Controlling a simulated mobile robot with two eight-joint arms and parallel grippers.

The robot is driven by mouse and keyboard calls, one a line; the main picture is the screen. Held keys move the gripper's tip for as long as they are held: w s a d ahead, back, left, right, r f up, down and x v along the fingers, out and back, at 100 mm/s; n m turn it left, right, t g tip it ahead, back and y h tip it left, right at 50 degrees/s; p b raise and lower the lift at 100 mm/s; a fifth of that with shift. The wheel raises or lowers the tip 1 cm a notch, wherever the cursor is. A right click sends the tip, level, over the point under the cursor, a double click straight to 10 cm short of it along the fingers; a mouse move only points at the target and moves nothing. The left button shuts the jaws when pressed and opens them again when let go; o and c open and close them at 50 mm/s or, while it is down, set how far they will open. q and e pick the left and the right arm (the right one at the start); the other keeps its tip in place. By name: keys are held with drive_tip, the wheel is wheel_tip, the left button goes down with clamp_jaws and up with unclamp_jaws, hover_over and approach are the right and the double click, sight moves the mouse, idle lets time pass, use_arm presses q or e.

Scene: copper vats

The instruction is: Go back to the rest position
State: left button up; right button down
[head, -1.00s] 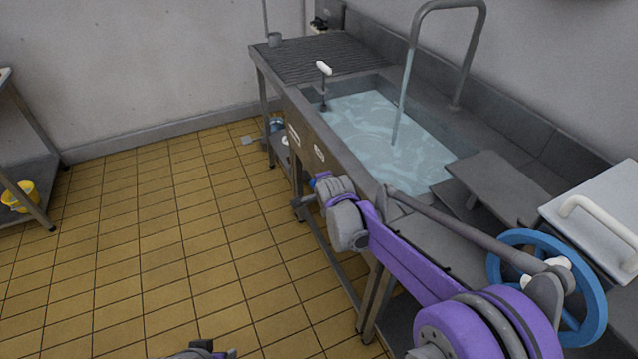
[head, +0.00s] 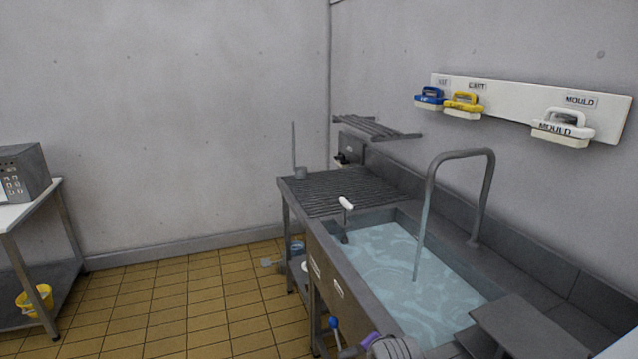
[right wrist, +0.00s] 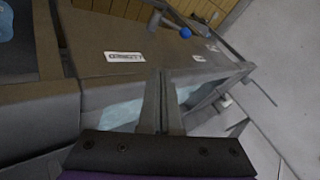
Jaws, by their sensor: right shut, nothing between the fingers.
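My right gripper (right wrist: 162,78) shows in the right wrist view with its two grey fingers together and nothing between them. It is over the front part of the steel sink unit, whose labelled panel (right wrist: 100,45) lies beyond the fingers. In the head view only a small grey and purple part of my right arm shows at the bottom edge, in front of the sink. My left gripper is in neither view now.
The sink (head: 395,270) holds water, and a stream falls from its tall tap (head: 430,200). A blue-knobbed lever (head: 333,323) sticks out at the front. Brushes hang on a wall board (head: 510,98). A table (head: 25,215) stands left. Tiled floor (head: 170,310) between is clear.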

drive_tip(key=s+d+n+g+p, duration=0.1)
drive_tip(key=s+d+n+p, duration=0.2)
drive_tip(key=s, duration=1)
drive_tip(key=s+d+r+n+g+p, duration=0.1)
drive_tip(key=s+n, duration=0.6)
drive_tip(key=s, duration=0.7)
drive_tip(key=shift+d+r+g+p, duration=0.15)
drive_tip(key=shift+d+g+p, duration=0.45)
drive_tip(key=shift+d+p, duration=0.45)
drive_tip(key=shift+s+a, duration=0.1)
drive_tip(key=shift+a, duration=0.05)
